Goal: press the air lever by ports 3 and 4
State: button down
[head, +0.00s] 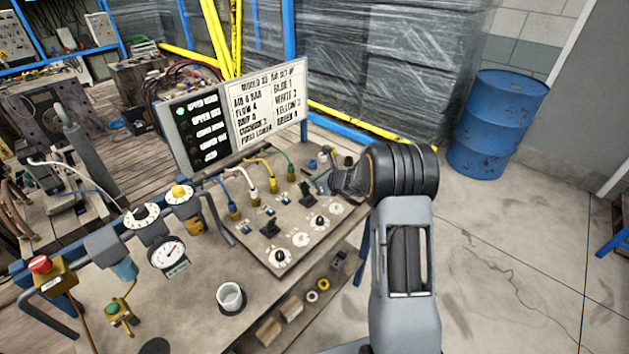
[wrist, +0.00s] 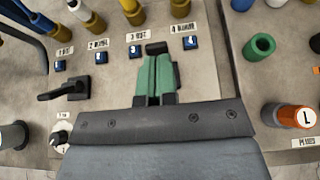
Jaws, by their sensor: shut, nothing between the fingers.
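A grey port panel (head: 262,248) lies on the bench in the head view, with several hoses plugged along its far side. The wrist view shows blue squares marked 3 (wrist: 162,45) and 4 (wrist: 190,43). My gripper (wrist: 157,62) is shut with its green fingers together, over the panel just in front of these labels. A small black piece shows at the fingertips; I cannot tell whether it is lever or fingertip. The head view shows a black lever (head: 306,190) left of my gripper (head: 328,182). Another black lever (wrist: 68,88) is by ports 1 and 2.
A white cup (head: 230,297) and a pressure gauge (head: 168,254) stand left of the panel. A set-up sign (head: 265,105) rises behind it. A green ring (wrist: 259,46) and an orange knob marked L (wrist: 300,116) are right of my gripper.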

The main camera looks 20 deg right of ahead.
jog(key=s+d+r, duration=0.3)
jog(key=s+r, duration=0.2)
jog(key=r, duration=0.5)
jog(key=shift+r, duration=0.3)
